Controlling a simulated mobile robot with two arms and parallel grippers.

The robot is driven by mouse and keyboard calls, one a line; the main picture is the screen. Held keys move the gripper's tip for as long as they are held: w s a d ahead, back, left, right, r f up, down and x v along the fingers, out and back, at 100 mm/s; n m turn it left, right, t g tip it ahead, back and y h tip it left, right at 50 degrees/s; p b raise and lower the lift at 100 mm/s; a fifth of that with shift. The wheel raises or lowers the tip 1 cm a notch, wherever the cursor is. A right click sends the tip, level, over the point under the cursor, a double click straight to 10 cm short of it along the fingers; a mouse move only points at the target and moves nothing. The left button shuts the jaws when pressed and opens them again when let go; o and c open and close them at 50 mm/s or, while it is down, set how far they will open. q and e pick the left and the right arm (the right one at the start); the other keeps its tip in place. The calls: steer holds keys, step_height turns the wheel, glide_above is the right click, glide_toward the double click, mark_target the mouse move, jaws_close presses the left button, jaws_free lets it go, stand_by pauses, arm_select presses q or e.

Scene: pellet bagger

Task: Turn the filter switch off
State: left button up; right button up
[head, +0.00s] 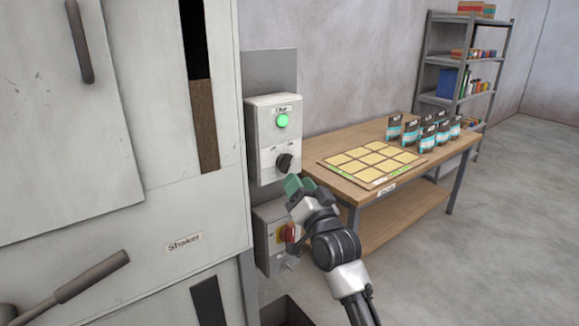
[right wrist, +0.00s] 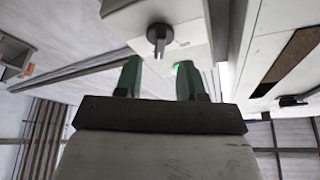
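The filter box (head: 262,140) is a pale box on a grey panel beside the machine. Its green lamp (head: 282,121) is lit. Below the lamp is a black rotary knob, the filter switch (head: 284,163); its small position labels are too blurred to read. My right gripper (head: 294,185), with green fingertips, is just below and in front of the knob. In the right wrist view my right gripper (right wrist: 159,80) is open and empty. The knob (right wrist: 159,36) shows ahead of the gap between the fingers, apart from them. My left gripper is not in view.
A second box with a red switch (head: 290,233) sits below, close behind my right gripper. The machine labelled Shaker (head: 200,215) fills the left, with a lever (head: 90,276). A wooden table (head: 345,187) holds a yellow-squared board and several bags. A shelf (head: 440,100) stands behind.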

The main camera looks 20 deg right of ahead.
mark_target(289, 167)
steer(key=shift+p+x, duration=0.4)
steer(key=shift+x, duration=2)
steer(key=shift+a, duration=0.1)
jaws_close()
